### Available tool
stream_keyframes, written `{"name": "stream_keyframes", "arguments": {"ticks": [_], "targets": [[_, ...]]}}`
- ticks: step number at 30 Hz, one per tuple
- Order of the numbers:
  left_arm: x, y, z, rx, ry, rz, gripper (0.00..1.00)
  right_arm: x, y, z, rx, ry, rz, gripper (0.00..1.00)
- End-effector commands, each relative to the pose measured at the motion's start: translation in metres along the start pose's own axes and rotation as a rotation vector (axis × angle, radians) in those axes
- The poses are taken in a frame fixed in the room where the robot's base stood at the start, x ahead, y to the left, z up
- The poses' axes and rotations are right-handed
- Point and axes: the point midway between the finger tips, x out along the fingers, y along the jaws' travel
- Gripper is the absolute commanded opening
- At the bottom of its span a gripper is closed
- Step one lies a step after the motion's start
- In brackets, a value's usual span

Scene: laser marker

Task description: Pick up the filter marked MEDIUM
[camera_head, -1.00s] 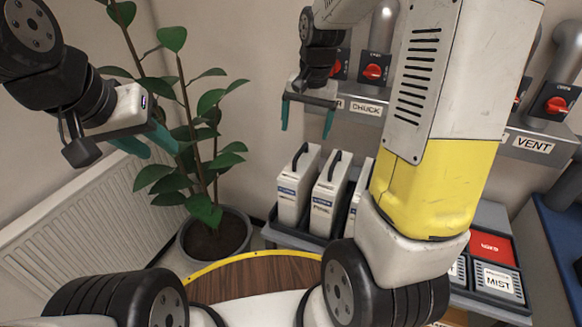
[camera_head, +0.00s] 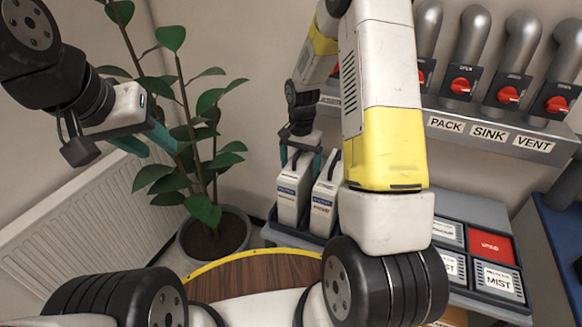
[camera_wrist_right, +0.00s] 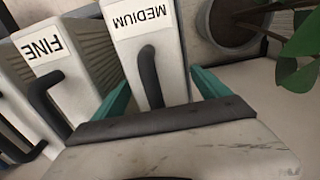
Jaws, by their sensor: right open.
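The filter marked MEDIUM (camera_wrist_right: 170,58) is a pale box with a dark handle; its label reads upside down in the right wrist view. In the head view it is the leftmost box (camera_head: 288,205) in the tray. My right gripper (camera_wrist_right: 160,88) is open, with one teal finger on each side of this filter near its handle end. Whether the fingers touch it I cannot tell. In the head view the right gripper (camera_head: 300,167) is over the box's top and hides part of it. My left gripper (camera_head: 160,154) is open and empty before the plant, at the left.
The filter marked FINE (camera_wrist_right: 62,62) stands close beside MEDIUM; it also shows in the head view (camera_head: 323,207). My right arm hides what is farther right. A potted plant (camera_head: 215,235) stands left of the tray. A ledge with labelled red switches (camera_head: 490,135) is at the back.

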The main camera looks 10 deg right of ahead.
Motion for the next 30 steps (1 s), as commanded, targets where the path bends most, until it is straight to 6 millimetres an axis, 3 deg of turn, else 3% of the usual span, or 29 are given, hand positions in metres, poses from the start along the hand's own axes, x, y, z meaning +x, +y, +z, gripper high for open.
{"name": "stream_keyframes", "arguments": {"ticks": [9, 22, 30], "targets": [[0.0, 0.0, 0.0, 0.0, 0.0, 0.0, 0.36, 0.0071, -0.0002, -0.0002, 0.0, 0.001, -0.001, 0.85], [0.0, 0.0, 0.0, 0.0, 0.0, 0.0, 0.36, 0.0067, -0.0002, -0.0002, 0.0, 0.001, -0.001, 0.01], [0.0, 0.0, 0.0, 0.0, 0.0, 0.0, 0.36, 0.0056, -0.0007, -0.0007, 0.0, 0.003, -0.002, 0.0]]}}
